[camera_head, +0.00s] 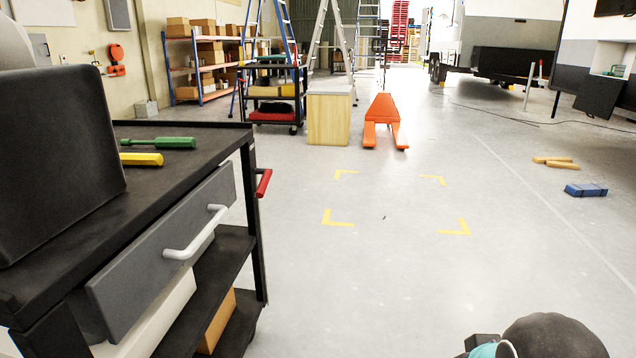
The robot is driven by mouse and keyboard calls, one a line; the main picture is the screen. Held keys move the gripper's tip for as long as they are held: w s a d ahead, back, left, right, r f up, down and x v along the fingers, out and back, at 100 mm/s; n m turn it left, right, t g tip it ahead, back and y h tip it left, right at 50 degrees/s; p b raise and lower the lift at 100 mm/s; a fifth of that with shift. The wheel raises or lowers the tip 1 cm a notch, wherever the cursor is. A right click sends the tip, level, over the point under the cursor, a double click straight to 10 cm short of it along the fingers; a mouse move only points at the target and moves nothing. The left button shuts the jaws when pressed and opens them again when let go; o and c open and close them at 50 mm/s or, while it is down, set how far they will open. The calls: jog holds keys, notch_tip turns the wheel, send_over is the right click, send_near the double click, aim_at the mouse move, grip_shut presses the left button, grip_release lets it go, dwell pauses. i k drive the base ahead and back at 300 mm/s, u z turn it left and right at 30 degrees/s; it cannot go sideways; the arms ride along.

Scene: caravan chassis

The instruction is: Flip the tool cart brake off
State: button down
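The black tool cart (185,208) stands close at the left, with a grey drawer and a white drawer handle (196,233). A red lever (263,183) sticks out and slants upward at its right end, just below the top; it may be the brake. The cart's wheels are mostly out of view or hidden. Part of my arm (552,337), dark and rounded with a teal piece, shows at the bottom right, well apart from the cart. My gripper is not visible.
Farther off are a wooden cabinet (328,118) and an orange pallet jack (383,112).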

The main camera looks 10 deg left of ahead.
aim_at(266, 173)
jog(key=z, duration=0.1)
jog(key=i, duration=0.6)
jog(key=u, duration=0.7)
jog(key=i, duration=0.55)
jog(key=u, duration=0.5)
